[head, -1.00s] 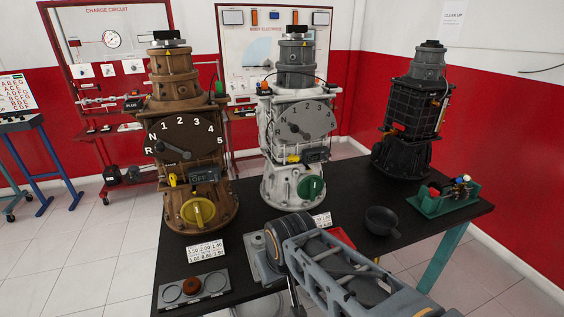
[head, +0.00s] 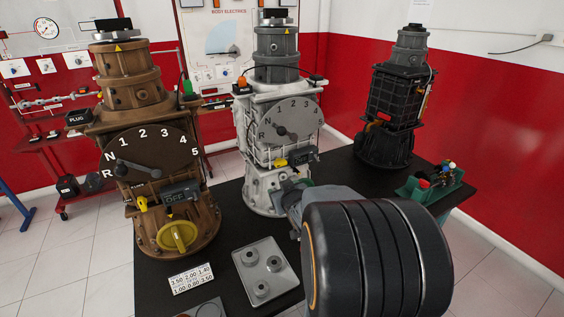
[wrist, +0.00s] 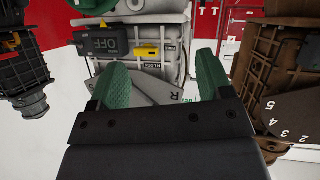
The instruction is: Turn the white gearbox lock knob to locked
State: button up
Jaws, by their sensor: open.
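The white gearbox (head: 272,130) stands upright mid-table, with a grey dial (head: 291,122). A small yellow knob (head: 280,162) sits below the dial, left of a dark display (head: 303,156). In the wrist view the scene is upside down; the yellow knob (wrist: 147,52) lies beside the display reading OFF (wrist: 110,42), with a label seeming to read LOCK. My gripper (wrist: 162,64) is open and empty, its green pads apart, and the yellow knob shows beyond the gap. I see no contact.
A brown gearbox (head: 146,160) stands close on the left, with a yellow handwheel (head: 177,236). A black gearbox (head: 394,105) and a green stand (head: 430,187) are at the right. A grey plate with several knobs (head: 265,270) and a number card (head: 190,278) lie in front.

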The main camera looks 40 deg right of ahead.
aim_at(282, 164)
jog(key=s+d+t+y, duration=0.2)
jog(key=d+t, duration=0.3)
jog(key=shift+t, duration=0.3)
jog(key=w+p, duration=0.1)
jog(key=w, duration=0.3)
jog(key=w+d+p, duration=0.1)
jog(key=w, duration=0.3)
jog(key=w+d+p, duration=0.1)
jog(key=w, duration=0.4)
jog(key=shift+r, duration=0.4)
jog(key=c, duration=0.9)
